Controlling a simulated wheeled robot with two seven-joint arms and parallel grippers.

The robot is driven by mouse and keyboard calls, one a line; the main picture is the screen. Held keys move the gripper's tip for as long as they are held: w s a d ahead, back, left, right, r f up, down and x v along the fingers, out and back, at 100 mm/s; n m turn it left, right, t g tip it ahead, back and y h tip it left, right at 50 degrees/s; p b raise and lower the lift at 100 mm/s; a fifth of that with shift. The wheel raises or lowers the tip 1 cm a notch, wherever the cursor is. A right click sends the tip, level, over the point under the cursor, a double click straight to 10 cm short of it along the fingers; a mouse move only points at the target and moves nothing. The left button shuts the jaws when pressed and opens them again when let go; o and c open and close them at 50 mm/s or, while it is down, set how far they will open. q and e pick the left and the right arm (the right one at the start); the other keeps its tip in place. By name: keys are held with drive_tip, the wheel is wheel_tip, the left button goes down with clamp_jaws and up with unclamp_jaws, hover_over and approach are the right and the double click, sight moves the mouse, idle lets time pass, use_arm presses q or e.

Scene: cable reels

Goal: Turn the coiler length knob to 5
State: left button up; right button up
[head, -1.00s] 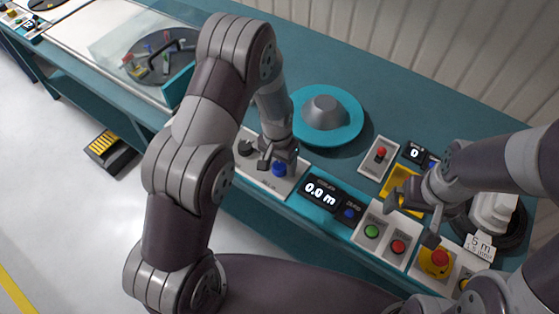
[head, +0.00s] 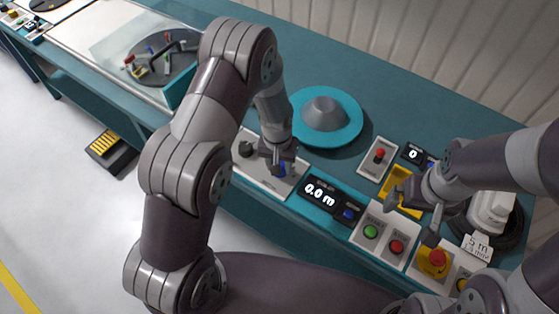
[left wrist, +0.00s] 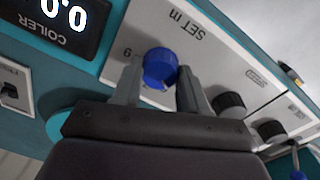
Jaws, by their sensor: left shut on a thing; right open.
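The blue length knob (left wrist: 160,67) sits on a white panel (left wrist: 212,58) marked "SET m" in the left wrist view. My left gripper (left wrist: 157,78) is shut on the knob, one finger on each side. In the head view the knob (head: 282,170) is partly hidden by my left gripper (head: 279,160). A numeral beside it appears upside down; the knob's exact setting is not clear. The coiler display (head: 322,191) reads 0.0 m. My right gripper (head: 420,215) is open and empty above the right side of the bench.
Green (head: 371,231) and red (head: 397,247) buttons, a red emergency button (head: 435,261) and a red switch (head: 379,155) lie to the right. A teal reel disc (head: 326,116) stands behind the panel.

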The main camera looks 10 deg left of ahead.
use_arm(q)
drive_tip(key=shift+n+p, duration=0.7)
drive_tip(key=shift+n, duration=1.3)
drive_tip(key=o, duration=1.1)
drive_tip(key=shift+c, duration=0.2)
drive_tip(key=shift+r, duration=0.15)
wheel_tip(320, 180, up, 12)
drive_tip(key=b, duration=0.1)
drive_tip(key=shift+a+r, duration=0.2)
drive_tip(key=shift+r, duration=0.05)
drive_tip(key=shift+s, duration=0.1)
